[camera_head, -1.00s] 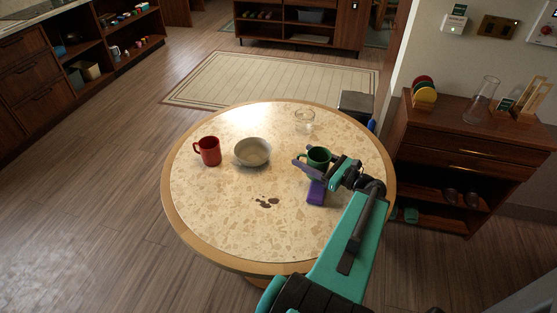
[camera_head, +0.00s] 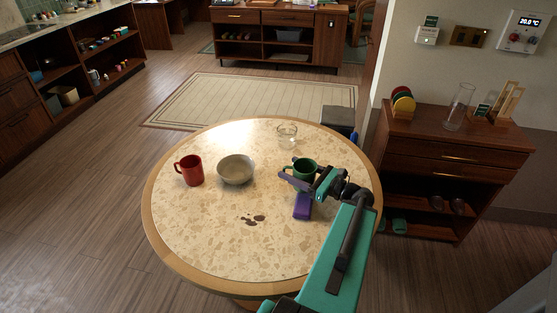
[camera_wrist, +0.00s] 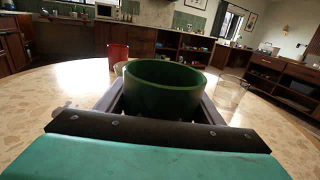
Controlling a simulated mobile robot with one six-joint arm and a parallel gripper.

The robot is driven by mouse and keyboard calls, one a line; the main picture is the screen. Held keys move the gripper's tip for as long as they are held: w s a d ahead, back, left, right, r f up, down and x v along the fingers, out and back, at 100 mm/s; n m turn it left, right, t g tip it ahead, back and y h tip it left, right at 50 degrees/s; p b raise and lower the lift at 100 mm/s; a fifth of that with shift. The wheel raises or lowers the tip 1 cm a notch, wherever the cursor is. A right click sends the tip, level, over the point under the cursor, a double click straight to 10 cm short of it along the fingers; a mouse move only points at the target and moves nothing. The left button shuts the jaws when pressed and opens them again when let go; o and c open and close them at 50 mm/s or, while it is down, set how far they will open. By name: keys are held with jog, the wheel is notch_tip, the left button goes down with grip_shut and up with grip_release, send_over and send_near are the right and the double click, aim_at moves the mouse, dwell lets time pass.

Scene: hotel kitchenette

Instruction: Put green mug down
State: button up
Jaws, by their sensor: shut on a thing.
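The green mug (camera_head: 304,170) is at the right part of the round table (camera_head: 215,245), upright. My gripper (camera_head: 297,181) is shut on the green mug, with its fingers on either side of it. In the wrist view the green mug (camera_wrist: 165,88) fills the middle between the two fingers, its open rim facing up. The mug's base is hidden, so I cannot tell whether it touches the tabletop.
A purple block (camera_head: 302,206) is just in front of the mug. A red mug (camera_head: 189,170), a grey bowl (camera_head: 236,169) and a clear glass (camera_head: 287,134) stand on the table. Dark spill spots (camera_head: 254,219) lie near the middle. The front left tabletop is clear.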

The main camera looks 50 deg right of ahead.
jog(key=shift+w+d+f+b, duration=0.2)
jog(key=shift+w+d+b, duration=0.85)
jog(key=shift+w, duration=0.95)
jog(key=shift+w+d+f+b, duration=0.15)
jog(key=shift+w+d+b, duration=0.9)
jog(key=shift+w, duration=0.95)
jog(key=shift+w+d+f+b, duration=0.2)
jog(key=shift+w+d+b, duration=0.85)
jog(key=shift+w, duration=0.95)
jog(key=shift+w+d, duration=0.2)
jog(key=shift+w, duration=0.35)
jog(key=shift+w+f, duration=0.1)
jog(key=shift+f, duration=1.75)
jog(key=shift+f, duration=0.15)
jog(key=o, duration=1.3)
